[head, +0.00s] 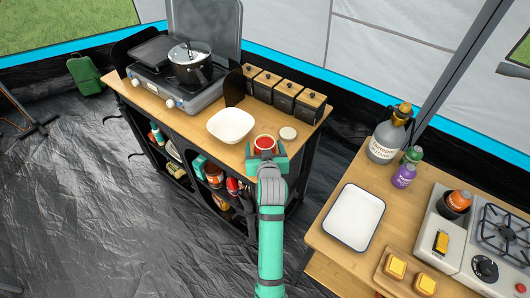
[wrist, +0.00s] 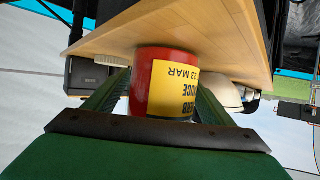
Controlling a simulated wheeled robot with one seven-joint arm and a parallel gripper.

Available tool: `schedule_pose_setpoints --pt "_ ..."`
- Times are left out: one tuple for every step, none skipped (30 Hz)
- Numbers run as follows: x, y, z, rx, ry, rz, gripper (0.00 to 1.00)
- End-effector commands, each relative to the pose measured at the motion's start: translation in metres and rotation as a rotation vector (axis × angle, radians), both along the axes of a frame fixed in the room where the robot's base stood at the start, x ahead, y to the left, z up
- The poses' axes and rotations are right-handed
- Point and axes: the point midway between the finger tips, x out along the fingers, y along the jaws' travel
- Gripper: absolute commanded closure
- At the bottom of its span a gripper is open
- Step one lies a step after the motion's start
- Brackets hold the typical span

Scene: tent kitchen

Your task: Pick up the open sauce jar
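The open sauce jar (head: 264,143) stands upright on the wooden top of the shelf unit, near its front edge, with red sauce showing in its mouth. In the wrist view the jar (wrist: 160,85) is red with a yellow label and appears upside down. My gripper (head: 266,158) is at the jar, coming from the front edge. In the wrist view my gripper (wrist: 163,90) has one finger on each side of the jar, very close to its wall. I cannot tell whether the fingers press on it. The jar's lower part is hidden by my gripper in the head view.
A white round lid (head: 288,133) lies just right of the jar. A white bowl (head: 230,125) stands to its left, and several wooden-lidded canisters (head: 285,97) stand behind. A stove with a pot (head: 190,63) is farther left. A separate counter with a white tray (head: 353,218) is at right.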

Motion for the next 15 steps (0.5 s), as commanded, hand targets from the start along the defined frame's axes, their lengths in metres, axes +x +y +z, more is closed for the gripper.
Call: schedule_pose_setpoints --pt "-0.0001 0.0 -0.0001 0.0 0.0 0.0 0.36" --pt "-0.0001 0.0 -0.0001 0.0 0.0 0.0 0.43" --pt "-0.0002 0.0 0.0 0.0 0.0 0.0 0.53" --pt "-0.0002 0.0 0.0 0.0 0.0 0.0 0.6" --pt "-0.0002 0.0 0.0 0.0 0.0 0.0 0.67" --pt "-0.0002 -0.0001 0.0 0.0 0.0 0.0 0.77" --pt "-0.0003 -0.0001 0.0 0.0 0.0 0.0 0.84" --pt "0.0001 -0.0002 0.0017 0.0 -0.003 0.0 0.87" --pt "0.0 -0.0002 0.0017 0.0 -0.003 0.0 0.86" --pt "0.0 -0.0002 0.0017 0.0 -0.003 0.0 0.86" --pt "0.0 -0.0003 0.0017 0.0 -0.003 0.0 0.86" --pt "0.0 -0.0002 0.0017 0.0 -0.003 0.0 0.86" --pt "0.0 -0.0002 0.0017 0.0 -0.003 0.0 0.86" --pt "0.0 -0.0002 0.0017 0.0 -0.003 0.0 0.86" --pt "-0.0001 -0.0002 0.0019 0.0 -0.003 0.0 0.86"
